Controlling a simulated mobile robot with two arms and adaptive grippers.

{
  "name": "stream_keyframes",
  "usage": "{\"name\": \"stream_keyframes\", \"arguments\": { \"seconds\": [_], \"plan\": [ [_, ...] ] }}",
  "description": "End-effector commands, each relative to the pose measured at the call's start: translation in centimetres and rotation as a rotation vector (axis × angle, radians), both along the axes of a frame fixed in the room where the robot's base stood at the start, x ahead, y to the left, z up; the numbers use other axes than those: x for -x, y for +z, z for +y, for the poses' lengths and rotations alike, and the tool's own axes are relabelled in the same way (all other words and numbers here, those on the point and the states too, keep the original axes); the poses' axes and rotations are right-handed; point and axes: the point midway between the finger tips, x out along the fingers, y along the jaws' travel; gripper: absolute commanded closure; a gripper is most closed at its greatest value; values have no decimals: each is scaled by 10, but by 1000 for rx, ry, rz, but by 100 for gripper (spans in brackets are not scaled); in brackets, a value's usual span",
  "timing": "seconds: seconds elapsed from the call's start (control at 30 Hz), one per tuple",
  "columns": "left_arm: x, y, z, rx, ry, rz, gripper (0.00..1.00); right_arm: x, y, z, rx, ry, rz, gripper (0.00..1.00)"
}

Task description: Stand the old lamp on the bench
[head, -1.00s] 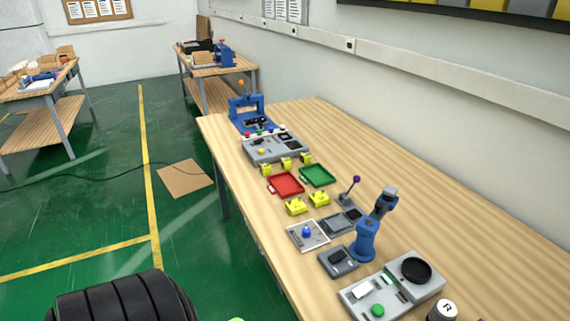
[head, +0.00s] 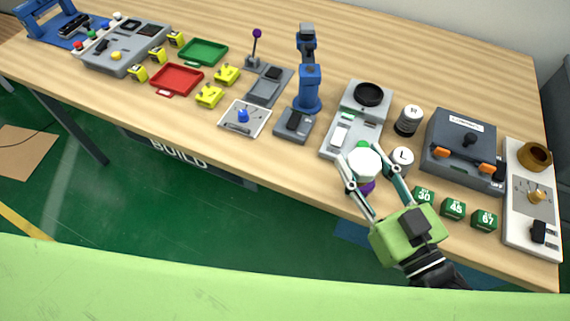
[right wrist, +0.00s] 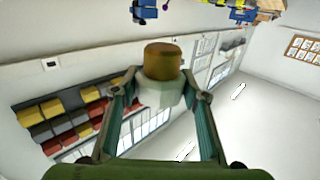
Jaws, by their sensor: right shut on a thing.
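My right gripper (head: 364,172) is shut on a small lamp (head: 363,163), a white faceted piece with a purple part showing just below it. In the right wrist view the lamp (right wrist: 160,93) sits between the fingertips, a pale faceted body with a brown round end. In the head view the gripper is at the front edge of the wooden bench (head: 420,68), in front of a grey device (head: 352,122) with a dark round recess. I cannot tell how high the lamp is above the bench. My left gripper is not in view.
A white pot marked L (head: 401,160), a black-and-white pot (head: 409,120) and green blocks (head: 453,208) are close to the gripper. A dark grey box (head: 463,140) stands to the right, and a blue stand (head: 309,88) to the left. The back of the bench is clear.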

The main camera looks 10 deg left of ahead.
Motion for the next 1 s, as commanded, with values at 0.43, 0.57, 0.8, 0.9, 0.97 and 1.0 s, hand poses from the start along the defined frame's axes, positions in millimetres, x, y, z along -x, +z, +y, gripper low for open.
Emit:
{"name": "stream_keyframes", "arguments": {
  "seconds": [0.43, 0.57, 0.8, 0.9, 0.97, 1.0],
  "plan": [
    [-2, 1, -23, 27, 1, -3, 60, -64, -51, 73, -1, 1, 0, 82],
    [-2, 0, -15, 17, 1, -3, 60, -75, -72, 87, -1, 1, -2, 82],
    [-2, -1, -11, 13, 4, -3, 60, -84, -91, 98, -2, 1, -2, 82],
    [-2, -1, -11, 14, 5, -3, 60, -89, -99, 103, -1, 1, -3, 82],
    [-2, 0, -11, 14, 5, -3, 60, -88, -109, 102, 2, 1, 0, 82],
    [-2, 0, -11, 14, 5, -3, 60, -88, -115, 102, 3, 1, 1, 82]
  ]
}}
